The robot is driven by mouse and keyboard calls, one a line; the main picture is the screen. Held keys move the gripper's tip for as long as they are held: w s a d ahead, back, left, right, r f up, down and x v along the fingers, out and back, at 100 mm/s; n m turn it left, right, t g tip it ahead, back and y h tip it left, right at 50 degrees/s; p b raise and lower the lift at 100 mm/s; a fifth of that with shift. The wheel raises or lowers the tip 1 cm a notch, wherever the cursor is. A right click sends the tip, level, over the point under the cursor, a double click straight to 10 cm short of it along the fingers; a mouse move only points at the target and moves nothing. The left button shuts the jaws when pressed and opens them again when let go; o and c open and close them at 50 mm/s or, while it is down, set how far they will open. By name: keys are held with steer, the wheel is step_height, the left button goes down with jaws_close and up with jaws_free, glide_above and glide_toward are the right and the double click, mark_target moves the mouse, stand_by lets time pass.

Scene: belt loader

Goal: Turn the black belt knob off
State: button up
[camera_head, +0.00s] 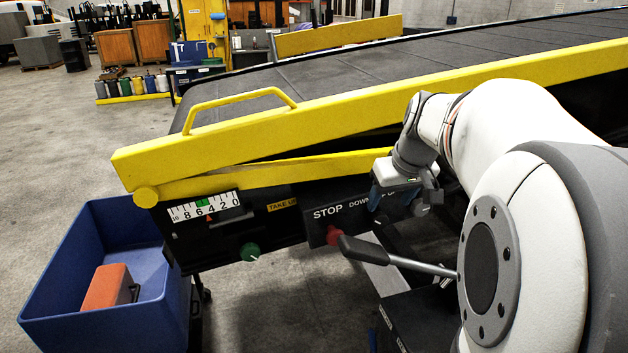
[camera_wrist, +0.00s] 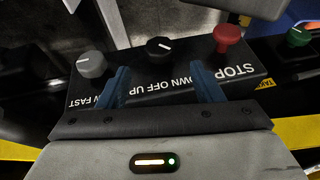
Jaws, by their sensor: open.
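My gripper (camera_wrist: 160,72) is open, with one blue finger on each side of the knob's line in the picture. The knob shows just beyond the fingertips, and I see no contact. In the head view, my gripper (camera_head: 383,202) is at the panel front and hides the black knob.
A grey knob (camera_wrist: 92,64) and a red knob (camera_wrist: 227,38) flank the black one. A green knob (camera_wrist: 299,34) is farther right. In the head view a lever (camera_head: 400,262) sticks out below my gripper. A blue bin (camera_head: 90,215) holding an orange case stands left.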

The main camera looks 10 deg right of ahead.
mark_target(381, 216)
steer(key=x, duration=0.7)
steer(key=shift+w+f, duration=0.15)
steer(key=shift+w, duration=0.05)
steer(key=shift+c, duration=0.3)
